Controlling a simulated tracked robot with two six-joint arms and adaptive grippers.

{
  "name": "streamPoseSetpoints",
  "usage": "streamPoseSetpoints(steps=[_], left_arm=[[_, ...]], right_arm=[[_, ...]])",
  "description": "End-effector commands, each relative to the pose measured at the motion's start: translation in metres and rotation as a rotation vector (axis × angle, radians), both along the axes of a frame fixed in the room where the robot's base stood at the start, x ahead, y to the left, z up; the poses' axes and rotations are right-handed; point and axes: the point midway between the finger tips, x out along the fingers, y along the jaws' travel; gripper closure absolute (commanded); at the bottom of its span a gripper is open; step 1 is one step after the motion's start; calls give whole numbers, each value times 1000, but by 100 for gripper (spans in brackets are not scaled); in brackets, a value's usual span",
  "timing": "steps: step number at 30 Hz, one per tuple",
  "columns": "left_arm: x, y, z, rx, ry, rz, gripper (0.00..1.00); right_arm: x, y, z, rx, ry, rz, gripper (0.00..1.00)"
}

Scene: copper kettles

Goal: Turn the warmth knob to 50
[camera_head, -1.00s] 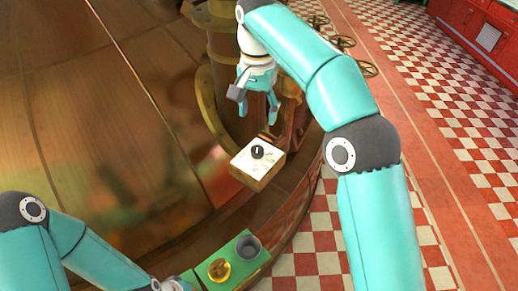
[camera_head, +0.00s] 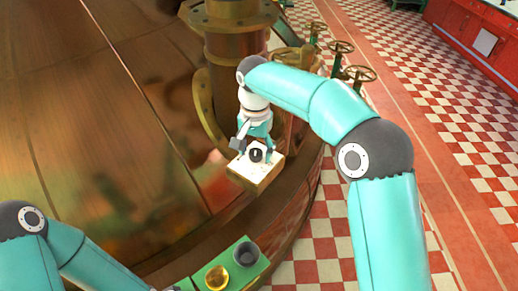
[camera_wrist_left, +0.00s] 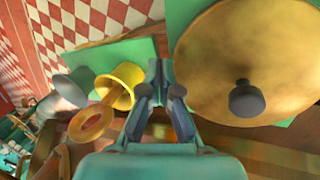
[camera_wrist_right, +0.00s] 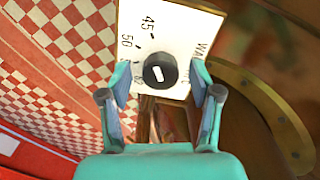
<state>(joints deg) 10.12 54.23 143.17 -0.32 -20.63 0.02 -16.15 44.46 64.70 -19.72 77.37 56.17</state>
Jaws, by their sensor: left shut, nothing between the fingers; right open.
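The warmth knob (camera_head: 255,154) is a small black dial with a white mark, on the white top of a box (camera_head: 262,172). In the right wrist view the knob (camera_wrist_right: 160,70) sits on a white plate (camera_wrist_right: 180,30) printed with 45 and 50; another number near the knob is partly hidden. My right gripper (camera_head: 252,146) is open, with its fingers on either side of the knob; I cannot tell whether they touch it. In the left wrist view my left gripper (camera_wrist_left: 162,88) is shut and empty, beside a yellow cup and a brass lid.
The yellow cup (camera_head: 217,278) and a grey cup (camera_head: 246,252) stand on a green board (camera_head: 228,258). The brass lid (camera_wrist_left: 225,50) has a dark knob. A large copper kettle (camera_head: 90,120) fills the left. Valve wheels (camera_head: 341,47) stand behind my right arm.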

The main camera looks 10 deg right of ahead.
Motion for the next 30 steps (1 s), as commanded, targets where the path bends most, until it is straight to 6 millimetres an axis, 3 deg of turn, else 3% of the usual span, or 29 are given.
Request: streamPoseSetpoints(steps=[2,12,13,18,30], left_arm=[[0,0,0,0,0,0,100],[0,0,0,0,0,0,100],[-1,-2,0,-1,0,-8,100],[0,0,1,0,0,0,100],[0,0,14,0,0,0,100]], right_arm=[[0,0,0,0,0,0,38],[0,0,0,0,1,1,95],[-1,-16,1,0,1,-8,97],[0,-3,1,-5,2,10,97],[0,-1,2,-4,5,183,97]])
